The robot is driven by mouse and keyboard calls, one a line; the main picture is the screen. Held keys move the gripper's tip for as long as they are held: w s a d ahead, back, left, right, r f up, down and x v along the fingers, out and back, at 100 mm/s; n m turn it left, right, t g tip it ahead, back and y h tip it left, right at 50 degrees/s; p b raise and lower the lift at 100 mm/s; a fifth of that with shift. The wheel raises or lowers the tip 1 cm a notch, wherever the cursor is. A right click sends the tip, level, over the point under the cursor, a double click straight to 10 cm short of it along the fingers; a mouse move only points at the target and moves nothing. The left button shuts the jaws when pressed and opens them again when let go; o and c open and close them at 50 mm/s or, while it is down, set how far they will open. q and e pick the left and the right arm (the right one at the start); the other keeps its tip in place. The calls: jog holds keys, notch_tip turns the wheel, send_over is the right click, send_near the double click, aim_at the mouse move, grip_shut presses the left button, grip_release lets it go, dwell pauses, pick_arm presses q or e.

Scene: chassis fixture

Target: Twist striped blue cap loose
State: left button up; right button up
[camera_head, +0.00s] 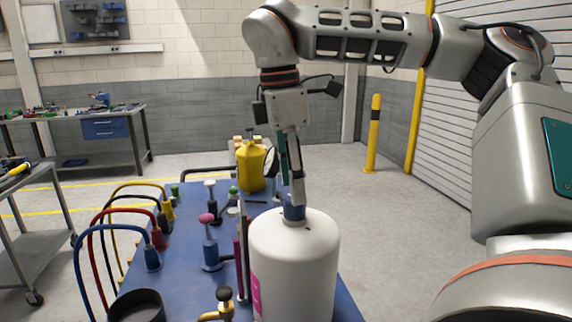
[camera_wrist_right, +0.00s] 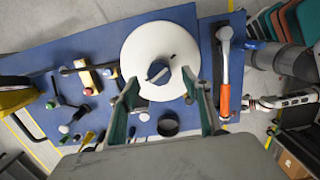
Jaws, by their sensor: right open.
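A large white bottle (camera_head: 295,265) stands upright on the blue table, with a pink label on its side. Its blue cap (camera_head: 293,213) sits on the neck, partly hidden by my right gripper (camera_head: 296,195). In the right wrist view the bottle (camera_wrist_right: 136,50) is seen from above, with the small cap (camera_wrist_right: 157,72) at its centre; stripes are hard to make out. My right gripper (camera_wrist_right: 161,82) is open, its fingers pointing down on either side of the cap with a gap showing. Whether a finger touches the cap cannot be told. My left gripper is not in view.
The blue table (camera_head: 185,290) carries hose fittings, small knobs, a yellow jug (camera_head: 251,168) and a black cup (camera_head: 137,304) around the bottle. A ratchet with an orange handle (camera_wrist_right: 225,98) lies beside the bottle. Open floor lies to the right.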

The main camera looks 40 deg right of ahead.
jog(key=shift+d+f, duration=0.2)
jog(key=shift+f, duration=1.95)
jog(key=c, duration=1.3)
jog(key=shift+n, duration=2)
